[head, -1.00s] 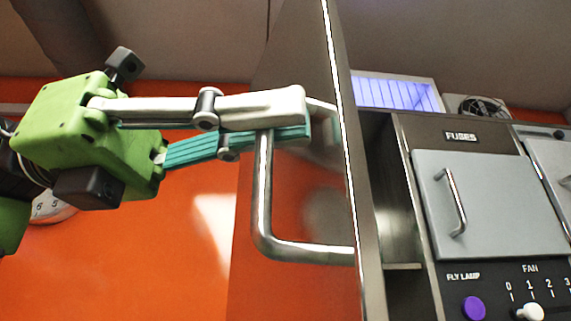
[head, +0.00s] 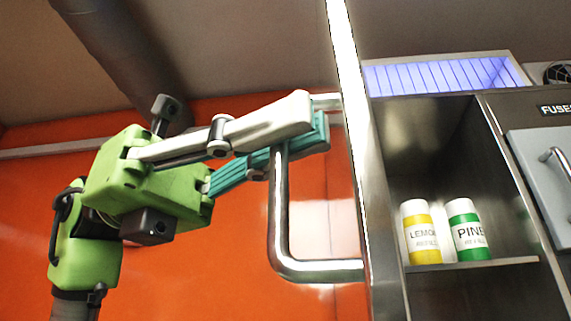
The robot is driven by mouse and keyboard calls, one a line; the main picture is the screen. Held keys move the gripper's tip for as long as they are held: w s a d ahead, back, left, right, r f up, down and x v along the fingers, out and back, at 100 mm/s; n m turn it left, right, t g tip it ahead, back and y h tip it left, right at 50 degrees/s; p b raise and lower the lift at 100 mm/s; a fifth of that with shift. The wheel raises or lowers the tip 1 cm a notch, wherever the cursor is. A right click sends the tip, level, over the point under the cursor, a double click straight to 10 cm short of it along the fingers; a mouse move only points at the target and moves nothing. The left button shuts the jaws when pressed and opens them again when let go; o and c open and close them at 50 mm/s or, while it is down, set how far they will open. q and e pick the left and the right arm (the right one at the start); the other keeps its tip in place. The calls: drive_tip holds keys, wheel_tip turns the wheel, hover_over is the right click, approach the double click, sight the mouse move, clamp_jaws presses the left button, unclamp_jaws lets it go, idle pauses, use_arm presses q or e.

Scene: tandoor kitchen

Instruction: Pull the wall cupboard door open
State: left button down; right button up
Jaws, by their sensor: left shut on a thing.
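The wall cupboard door (head: 362,170) stands open in the head view, seen nearly edge-on, with its metal bar handle (head: 281,220) on its left side. My left gripper (head: 305,125) is shut on the upper part of this handle. Behind the door to the right, the open cupboard (head: 430,140) shows its inside and a shelf (head: 475,266). My right gripper is not in view.
A yellow lemon bottle (head: 420,235) and a green pine bottle (head: 467,232) stand on the shelf. A grey fuses panel (head: 550,165) with its own handle is at the right. A violet-lit fly lamp (head: 440,75) sits above the cupboard. An orange wall is behind my left arm.

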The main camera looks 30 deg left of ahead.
use_arm(q)
drive_tip(key=c, duration=2.5)
unclamp_jaws()
drive_tip(key=shift+r, duration=0.1)
drive_tip(key=shift+c, duration=0.2)
drive_tip(key=shift+o, duration=0.3)
drive_tip(key=shift+a, duration=0.25)
drive_tip(key=a, duration=1.1)
drive_tip(key=shift+w+a, duration=0.2)
drive_tip(key=shift+w, duration=0.15)
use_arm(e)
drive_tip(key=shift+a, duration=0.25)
